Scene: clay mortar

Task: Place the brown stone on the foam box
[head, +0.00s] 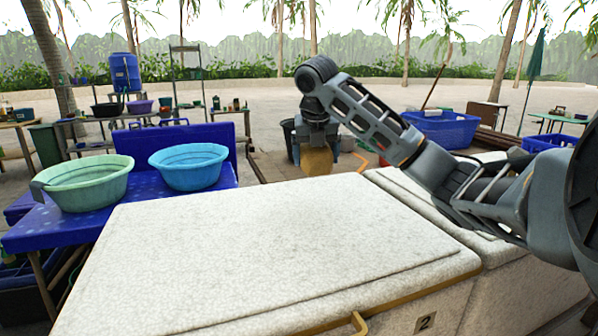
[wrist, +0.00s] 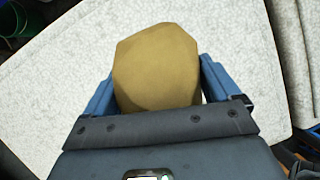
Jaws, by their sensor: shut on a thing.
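The brown stone (wrist: 157,68) is between the two blue fingers of my gripper (wrist: 158,85) in the wrist view, and the gripper is shut on it. In the head view the stone (head: 317,161) hangs below my gripper (head: 316,150), near the far right corner of the foam box. The foam box (head: 250,240) is large, white and speckled, with a flat bare lid. In the wrist view the white lid (wrist: 60,80) shows below and around the stone. I cannot tell the exact height of the stone above the lid.
A second white box (head: 440,195) stands at the right under my arm. A green basin (head: 85,185) and a blue basin (head: 188,168) sit on a blue table at the left. The foam box's lid is clear.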

